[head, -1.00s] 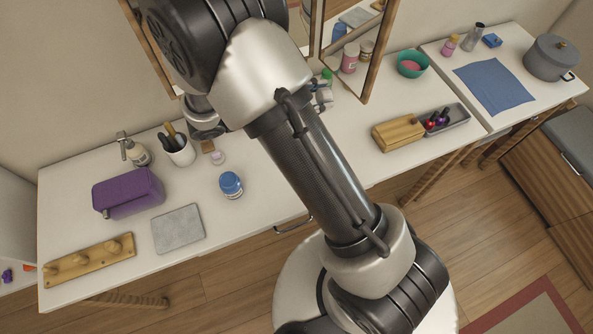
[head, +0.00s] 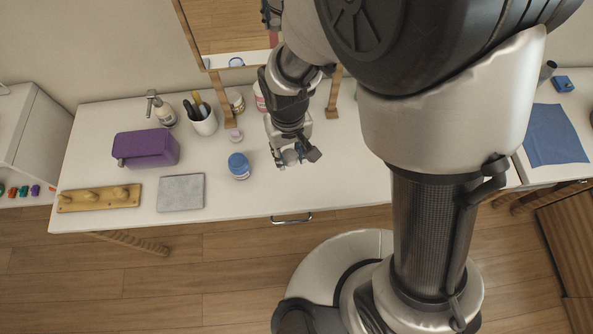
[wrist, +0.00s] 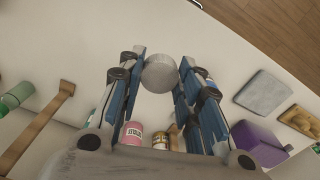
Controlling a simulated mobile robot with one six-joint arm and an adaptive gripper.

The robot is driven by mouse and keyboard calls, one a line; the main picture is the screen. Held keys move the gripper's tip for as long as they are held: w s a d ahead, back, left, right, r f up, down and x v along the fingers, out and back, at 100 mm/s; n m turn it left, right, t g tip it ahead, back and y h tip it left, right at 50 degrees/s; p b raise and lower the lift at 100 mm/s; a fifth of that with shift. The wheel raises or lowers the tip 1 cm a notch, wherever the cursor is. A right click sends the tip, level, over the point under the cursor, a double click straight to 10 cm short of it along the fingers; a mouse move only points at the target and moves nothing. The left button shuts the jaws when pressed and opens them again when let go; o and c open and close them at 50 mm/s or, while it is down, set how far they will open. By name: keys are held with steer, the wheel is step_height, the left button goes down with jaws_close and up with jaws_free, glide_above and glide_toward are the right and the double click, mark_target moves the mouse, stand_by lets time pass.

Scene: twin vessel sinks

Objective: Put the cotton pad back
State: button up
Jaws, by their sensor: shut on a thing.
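The cotton pad (wrist: 160,74) is a pale grey round disc between my fingertips in the wrist view. My gripper (wrist: 160,80) is shut on it, with blue-lined fingers on either side. In the head view my gripper (head: 290,160) hangs over the white counter, right of the blue-lidded jar (head: 239,166); the pad is small and hard to make out there. I cannot tell how high above the counter it is held.
A purple case (head: 146,148), a grey tile (head: 181,192) and a wooden peg rack (head: 99,197) lie left. A brush cup (head: 204,122) and a soap bottle (head: 164,114) stand behind. A mirror post (head: 335,93) rises behind my gripper. The counter front near my gripper is clear.

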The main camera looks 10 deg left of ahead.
mark_target(290, 156)
step_height(290, 156, down, 16)
steer(key=b, duration=0.4)
steer(key=shift+f+b, duration=0.15)
steer(key=shift+b, duration=0.25)
steer(key=shift+f, duration=0.1)
steer(key=o, duration=0.9)
step_height(290, 156, up, 12)
steer(key=p, duration=0.4)
